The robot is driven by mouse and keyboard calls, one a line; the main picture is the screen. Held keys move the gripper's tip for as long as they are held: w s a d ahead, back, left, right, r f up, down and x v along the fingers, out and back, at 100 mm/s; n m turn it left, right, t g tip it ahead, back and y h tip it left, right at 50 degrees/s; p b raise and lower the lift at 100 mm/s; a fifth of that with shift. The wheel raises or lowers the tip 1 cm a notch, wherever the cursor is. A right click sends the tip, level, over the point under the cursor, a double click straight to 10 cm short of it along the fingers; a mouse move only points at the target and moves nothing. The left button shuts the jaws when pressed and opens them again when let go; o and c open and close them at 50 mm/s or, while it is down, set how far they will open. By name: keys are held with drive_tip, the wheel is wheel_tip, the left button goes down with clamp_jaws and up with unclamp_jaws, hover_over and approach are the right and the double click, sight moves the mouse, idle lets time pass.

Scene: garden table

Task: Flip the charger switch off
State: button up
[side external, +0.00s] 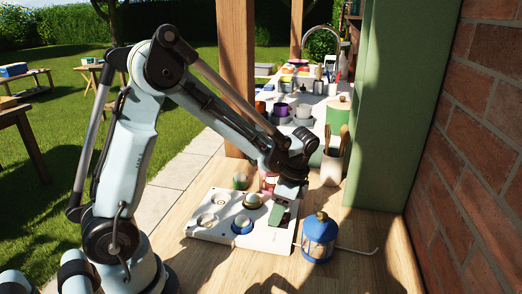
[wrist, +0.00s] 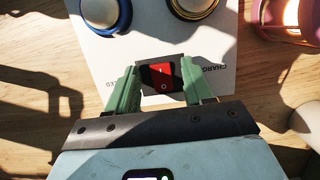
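The charger switch (wrist: 162,76) is a red rocker with "I" and "O" marks in a dark frame. It sits on a white panel (wrist: 222,88) with partly covered "CHARGER" lettering. My gripper (wrist: 160,68) has green fingers, one to the left and one to the right of the switch, with a gap between them. I cannot tell whether the fingers touch the frame. In the side external view my gripper (side external: 280,211) points down at the right part of the panel (side external: 268,239) and hides the switch there.
The panel also bears a blue-ringed dome (side external: 242,225), a gold-ringed dome (side external: 252,201) and other round parts. A blue lantern (side external: 319,239) stands right of the panel. A utensil pot (side external: 331,171) stands behind. A green post and brick wall (side external: 480,140) bound the right side.

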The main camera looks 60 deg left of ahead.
drive_tip(key=v, duration=1.2)
drive_tip(key=shift+s+r, duration=0.1)
drive_tip(key=shift+s, duration=0.05)
idle(0.3)
drive_tip(key=s+d+f+n+t+h, duration=0.1)
drive_tip(key=s+d+n+t+h, duration=0.1)
drive_tip(key=s+n+t, duration=0.6)
drive_tip(key=shift+d+n+t, duration=0.5)
drive_tip(key=shift+t, duration=0.1)
idle(0.6)
